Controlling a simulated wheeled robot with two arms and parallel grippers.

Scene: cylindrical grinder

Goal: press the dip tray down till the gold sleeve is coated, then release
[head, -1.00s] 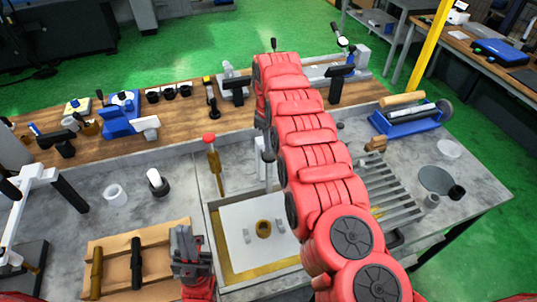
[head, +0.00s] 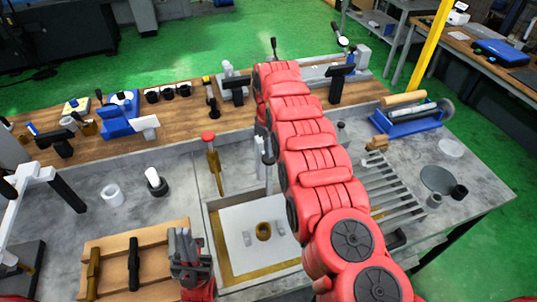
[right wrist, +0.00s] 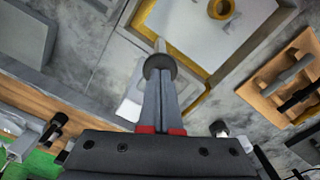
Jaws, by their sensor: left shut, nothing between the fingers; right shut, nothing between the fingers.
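The gold sleeve (head: 263,231) is a short ring standing on a white plate inside the dip tray (head: 222,252), a shallow tray with a gold-coloured floor. The sleeve also shows in the right wrist view (right wrist: 220,8). My right gripper (right wrist: 160,78) is shut and empty, with its fingertips at a dark round knob (right wrist: 160,66) on a silver rod beside the tray. I cannot tell whether they touch it. My left gripper (head: 184,240) is shut and empty, left of the tray.
A wooden holder (head: 112,283) with dark and gold bars lies left of my left gripper. A red-topped gold lever (head: 209,138) stands behind the tray. A slatted rack (head: 390,200) is to the right. A white ring (head: 112,195) sits on the grey bench at left.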

